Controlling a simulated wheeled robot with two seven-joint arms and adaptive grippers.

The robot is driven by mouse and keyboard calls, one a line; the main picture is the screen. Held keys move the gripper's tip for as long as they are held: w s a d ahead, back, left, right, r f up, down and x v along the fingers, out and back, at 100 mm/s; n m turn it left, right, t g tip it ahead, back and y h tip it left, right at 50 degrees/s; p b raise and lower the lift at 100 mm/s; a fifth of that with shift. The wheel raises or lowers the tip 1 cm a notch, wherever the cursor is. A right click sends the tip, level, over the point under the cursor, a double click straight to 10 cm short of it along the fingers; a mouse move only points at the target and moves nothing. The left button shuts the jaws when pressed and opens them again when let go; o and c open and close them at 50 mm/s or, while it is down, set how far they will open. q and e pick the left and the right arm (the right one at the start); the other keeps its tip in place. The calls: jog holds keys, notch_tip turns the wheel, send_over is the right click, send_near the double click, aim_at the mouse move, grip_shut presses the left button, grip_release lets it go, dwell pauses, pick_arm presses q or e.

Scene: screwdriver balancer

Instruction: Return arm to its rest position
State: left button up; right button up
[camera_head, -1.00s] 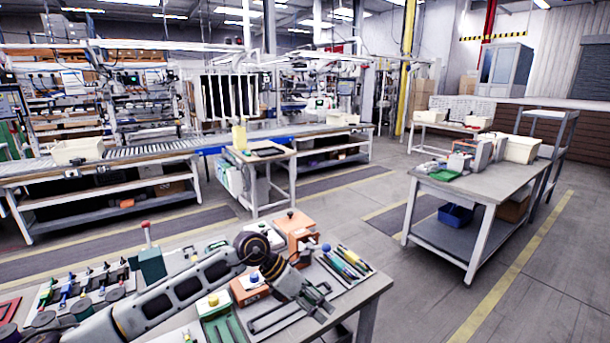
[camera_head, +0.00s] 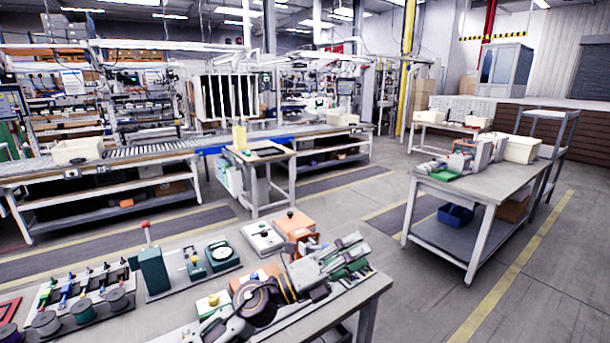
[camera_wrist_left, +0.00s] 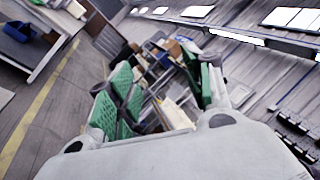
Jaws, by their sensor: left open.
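My left gripper (camera_head: 352,256) is open over the right end of the front workbench in the head view, its fingers toward the back right. In the left wrist view the green-padded fingers (camera_wrist_left: 165,95) stand apart with nothing between them. My left forearm lies low across the bench's front right. My right gripper does not show. No screwdriver can be made out in the gripper.
The front workbench (camera_head: 365,295) carries orange boxes (camera_head: 297,226), a green box with a red-topped lever (camera_head: 153,268), a green dial unit (camera_head: 222,254) and a rack of small tools (camera_head: 85,295). A side table (camera_head: 480,185) stands at right, with open floor between.

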pick_arm(q)
jog(key=w+a+f+n+t+y, duration=0.3)
jog(key=a+n+t+y, duration=0.35)
jog(key=a+n, duration=0.4)
jog(key=w+a+f+n+t+y, duration=0.3)
jog(key=a+n+t+y, duration=0.4)
jog(key=n, duration=0.6)
jog(key=s+a+f+n+g+y, duration=0.4)
jog(key=a+f+n+g+y, duration=0.4)
jog(key=f, duration=0.5)
jog(key=s+a+f+n+g+h, duration=0.15)
jog(key=s+a+f+g, duration=0.3)
jog(key=s+f, duration=0.5)
jog(key=s+a+f+n+g, duration=0.25)
jog(key=s+f+g, duration=0.35)
jog(key=s, duration=0.7)
notch_tip(320, 180, down, 34)
jog(key=s+a+r, duration=0.1)
jog(key=s+a, duration=0.1)
jog(key=s+a+f, duration=0.3)
jog(key=s+f, duration=0.6)
jog(key=s, duration=0.1)
jog(key=s+a+f+y, duration=0.1)
jog(key=s+a+f, duration=0.2)
jog(key=s+f, duration=0.7)
jog(key=shift+s+a+f+m+g, duration=0.2)
jog(key=shift+s+a+m+g, duration=0.1)
jog(key=shift+s+a+m, duration=0.15)
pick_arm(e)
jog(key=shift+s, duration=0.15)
